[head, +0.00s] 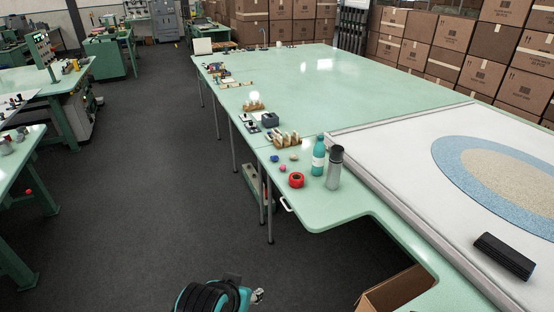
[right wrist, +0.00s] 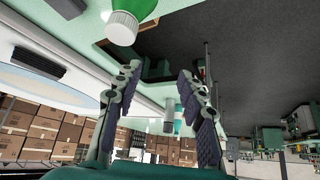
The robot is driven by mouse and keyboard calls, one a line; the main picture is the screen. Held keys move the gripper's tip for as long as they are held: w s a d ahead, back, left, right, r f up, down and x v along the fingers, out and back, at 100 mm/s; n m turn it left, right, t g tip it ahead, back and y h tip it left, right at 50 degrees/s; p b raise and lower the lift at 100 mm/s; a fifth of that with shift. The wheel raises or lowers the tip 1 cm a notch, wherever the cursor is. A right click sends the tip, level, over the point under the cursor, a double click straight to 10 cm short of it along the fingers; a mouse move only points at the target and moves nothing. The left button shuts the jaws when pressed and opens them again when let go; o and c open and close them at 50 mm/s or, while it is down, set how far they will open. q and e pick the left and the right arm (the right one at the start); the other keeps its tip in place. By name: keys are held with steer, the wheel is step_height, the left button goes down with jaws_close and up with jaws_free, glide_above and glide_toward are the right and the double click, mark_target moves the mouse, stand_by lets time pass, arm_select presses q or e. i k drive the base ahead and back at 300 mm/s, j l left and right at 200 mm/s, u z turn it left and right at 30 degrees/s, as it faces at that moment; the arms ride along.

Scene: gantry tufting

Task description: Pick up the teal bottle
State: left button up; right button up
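The teal bottle (head: 318,160) stands upright on the green table near its front corner, with a pale label band. A grey flask with a dark cap (head: 334,168) stands just to its right, close beside it. In the right wrist view, which looks upside down, my right gripper (right wrist: 160,85) is open and empty. Beyond its fingers the grey flask (right wrist: 168,112) and a small part of the teal bottle (right wrist: 178,126) show in the distance, apart from the fingers.
A red tape roll (head: 296,180) and small coloured balls (head: 282,168) lie left of the bottle. A large framed cloth (head: 400,150) and a black block (head: 503,256) are at right. A green, white-capped container (right wrist: 123,27) shows close in the wrist view.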

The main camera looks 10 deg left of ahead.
mark_target(320, 149)
steer(key=j+u, duration=0.4)
steer(key=i+j+u, duration=0.1)
steer(key=u, duration=0.3)
steer(key=i+j+u, duration=0.25)
steer(key=i+j, duration=0.55)
steer(key=i, duration=0.15)
steer(key=i+z, duration=0.25)
steer(key=z, duration=0.15)
steer(key=i+z, duration=0.3)
steer(key=z, duration=0.15)
steer(key=i+j+z, duration=0.1)
steer(key=i+z, duration=0.15)
steer(key=z, duration=0.15)
